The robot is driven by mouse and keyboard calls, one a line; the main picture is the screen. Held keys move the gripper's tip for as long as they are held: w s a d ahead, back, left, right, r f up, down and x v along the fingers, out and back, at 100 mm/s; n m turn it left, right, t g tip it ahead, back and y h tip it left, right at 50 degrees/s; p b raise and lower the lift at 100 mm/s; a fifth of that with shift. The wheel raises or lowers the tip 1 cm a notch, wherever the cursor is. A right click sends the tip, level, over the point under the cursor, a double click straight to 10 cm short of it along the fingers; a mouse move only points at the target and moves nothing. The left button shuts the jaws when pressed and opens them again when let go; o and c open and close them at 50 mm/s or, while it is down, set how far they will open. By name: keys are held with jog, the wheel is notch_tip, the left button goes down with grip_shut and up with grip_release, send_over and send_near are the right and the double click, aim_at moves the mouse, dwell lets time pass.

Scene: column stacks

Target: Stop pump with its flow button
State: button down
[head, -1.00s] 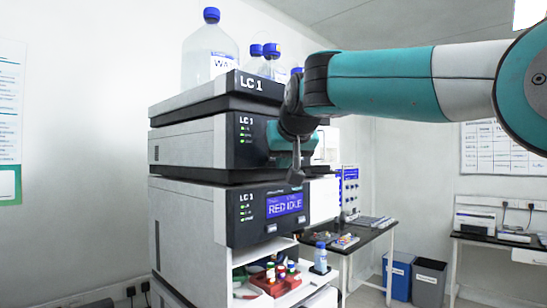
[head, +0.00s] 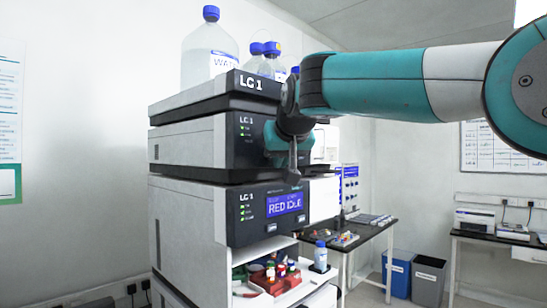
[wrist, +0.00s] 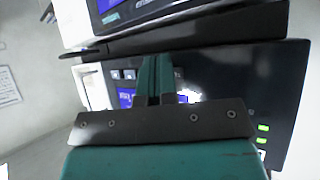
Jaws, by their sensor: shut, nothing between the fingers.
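The stack of LC 1 modules stands left of centre in the head view. Its lower module (head: 236,205) has a blue display (head: 284,204) reading "RED IDLE", with green lights at the left and two small pale buttons (head: 271,227) below. The upper module (head: 246,128) is partly hidden behind my arm. I cannot tell which label marks the pump. My gripper (head: 293,178) is shut and empty, pointing down in front of the stack, just above the display. In the wrist view my gripper (wrist: 155,62) covers part of a dark front panel (wrist: 225,75) with small buttons (wrist: 122,74) and green lights.
Bottles (head: 208,55) with blue caps stand on top of the stack. Below the lower module, an open shelf holds a red rack (head: 268,284) of vials. A side bench (head: 355,238) stands right of the stack, with blue and grey bins (head: 398,275) beyond.

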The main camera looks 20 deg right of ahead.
jog(key=shift+s+d+b, duration=0.45)
jog(key=shift+s+b, duration=0.05)
jog(key=shift+s, duration=0.25)
jog(key=s+b, duration=0.1)
jog(key=s+d, duration=0.1)
jog(key=s, duration=0.1)
jog(key=s+d+b, duration=0.1)
jog(key=shift+s+d+b, duration=0.15)
jog(key=shift+d+b, duration=0.1)
jog(key=shift+b, duration=0.1)
dwell(0.7)
